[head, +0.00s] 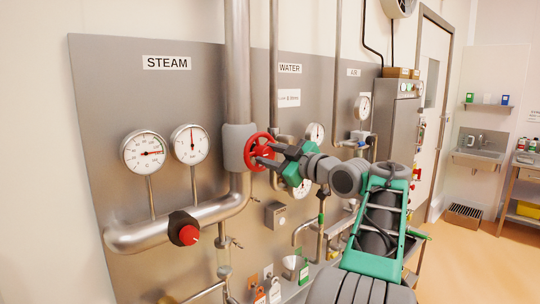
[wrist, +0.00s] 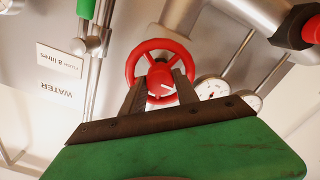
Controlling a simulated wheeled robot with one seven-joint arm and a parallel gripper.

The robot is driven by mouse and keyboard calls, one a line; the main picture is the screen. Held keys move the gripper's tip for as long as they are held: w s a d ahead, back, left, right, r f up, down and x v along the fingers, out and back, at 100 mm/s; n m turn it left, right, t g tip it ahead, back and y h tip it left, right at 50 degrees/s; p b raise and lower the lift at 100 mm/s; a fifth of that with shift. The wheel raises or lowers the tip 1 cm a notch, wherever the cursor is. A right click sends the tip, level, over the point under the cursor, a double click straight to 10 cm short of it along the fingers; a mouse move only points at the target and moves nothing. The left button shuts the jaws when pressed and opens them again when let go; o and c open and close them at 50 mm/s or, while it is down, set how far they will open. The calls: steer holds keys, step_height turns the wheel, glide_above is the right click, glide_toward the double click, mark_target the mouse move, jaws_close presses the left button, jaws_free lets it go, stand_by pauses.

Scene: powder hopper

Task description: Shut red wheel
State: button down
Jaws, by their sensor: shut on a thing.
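The red wheel (head: 260,152) is a spoked handwheel on a grey valve body on the steam pipe, in the middle of the head view. In the wrist view the red wheel (wrist: 141,62) is upper centre, its red hub with a white mark facing me. My gripper (head: 268,153) reaches it from the right. In the wrist view my gripper (wrist: 160,88) has its two dark fingers on either side of the hub, shut on it. The lower part of the rim is hidden behind the fingers and the green gripper body.
Two gauges (head: 144,152) labelled STEAM are on the panel to the left. A red knob (head: 184,234) sits on the lower pipe. Water pipes and gauges stand close behind my arm. A grey cabinet (head: 396,125) is to the right. Open floor (head: 470,260) lies at the far right.

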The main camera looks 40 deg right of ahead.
steer(key=m+p, duration=0.1)
steer(key=m, duration=0.3)
steer(key=shift+m, duration=0.3)
steer(key=m+p, duration=0.2)
steer(key=m, duration=0.2)
steer(key=shift+r+m, duration=0.15)
steer(key=shift+m, duration=0.15)
steer(key=m+p, duration=0.4)
steer(key=m, duration=0.2)
steer(key=shift+p, duration=0.3)
steer(key=shift+m+p, duration=1)
steer(key=shift+m, duration=0.4)
steer(key=shift+f, duration=0.2)
steer(key=c, duration=1.2)
jaws_free()
